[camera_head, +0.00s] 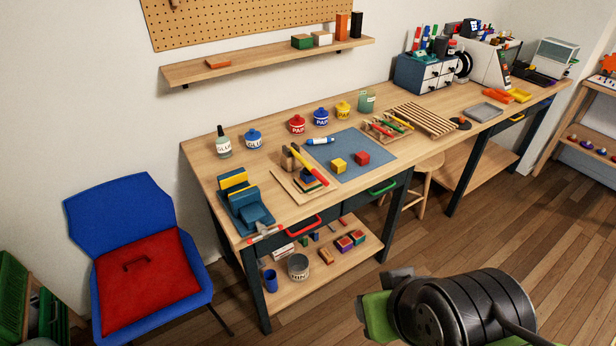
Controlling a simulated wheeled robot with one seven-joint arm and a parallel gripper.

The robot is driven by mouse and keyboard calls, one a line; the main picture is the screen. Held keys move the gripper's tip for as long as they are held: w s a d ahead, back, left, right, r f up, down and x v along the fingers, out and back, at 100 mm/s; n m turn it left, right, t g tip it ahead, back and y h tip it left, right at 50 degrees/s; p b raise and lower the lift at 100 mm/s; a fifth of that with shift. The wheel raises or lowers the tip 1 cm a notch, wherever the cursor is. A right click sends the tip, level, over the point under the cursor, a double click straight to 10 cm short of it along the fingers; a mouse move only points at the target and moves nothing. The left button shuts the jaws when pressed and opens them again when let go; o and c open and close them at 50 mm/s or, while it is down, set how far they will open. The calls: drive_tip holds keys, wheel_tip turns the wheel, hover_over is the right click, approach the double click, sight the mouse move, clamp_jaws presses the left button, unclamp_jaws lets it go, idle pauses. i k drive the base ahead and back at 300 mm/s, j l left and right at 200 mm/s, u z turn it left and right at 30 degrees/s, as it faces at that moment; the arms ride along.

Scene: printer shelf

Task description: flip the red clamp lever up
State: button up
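A small clamp-like tool (265,233) with a grey bar and red ends sits at the front left edge of the workbench, below the blue vise-like block. Its red part (279,229) looks like a lever lying low, roughly along the bench edge; it is too small to tell its exact angle. Part of my arm, black with green parts, shows at the bottom right, well apart from the clamp. My gripper's fingertips are not visible.
The wooden workbench (205,163) holds a blue-and-yellow block (243,203), a red-and-yellow tool (309,166) and a blue mat (377,143). A red drawer handle (304,227) is right of the clamp. A blue chair (105,205) stands left; wooden floor (450,235) lies open in front.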

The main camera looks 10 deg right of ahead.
sight(308, 171)
drive_tip(key=i+j+u, duration=0.15)
drive_tip(key=i+u, duration=0.5)
drive_tip(key=k+j, duration=0.05)
